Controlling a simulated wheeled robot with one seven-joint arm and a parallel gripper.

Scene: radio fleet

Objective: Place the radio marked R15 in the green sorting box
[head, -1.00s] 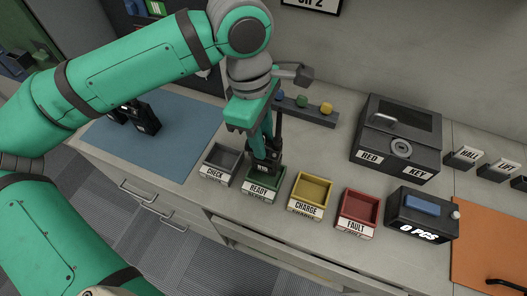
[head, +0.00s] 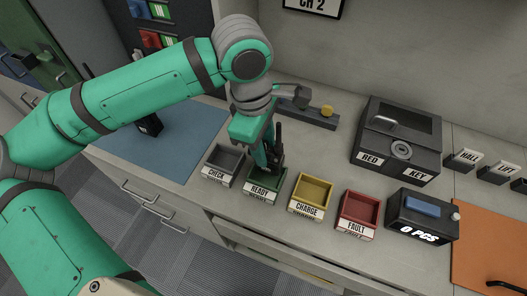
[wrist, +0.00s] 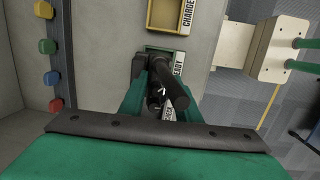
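The green sorting box, labelled READY (head: 262,186), stands in the row of small boxes on the counter. My gripper (head: 267,162) points down over it. A black radio (head: 276,158) is between its fingers, antenna up, with its lower end inside the green box. In the wrist view, the radio (wrist: 166,75) shows between the two teal fingers, its antenna pointing toward the camera. The fingers look closed on it. The radio's marking cannot be read, and whether it touches the box floor is hidden.
The grey CHECK box (head: 222,166) is left of the green box. The yellow CHARGE box (head: 310,194) and red FAULT box (head: 357,212) are to its right. Behind is a knobbed rail (head: 318,117).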

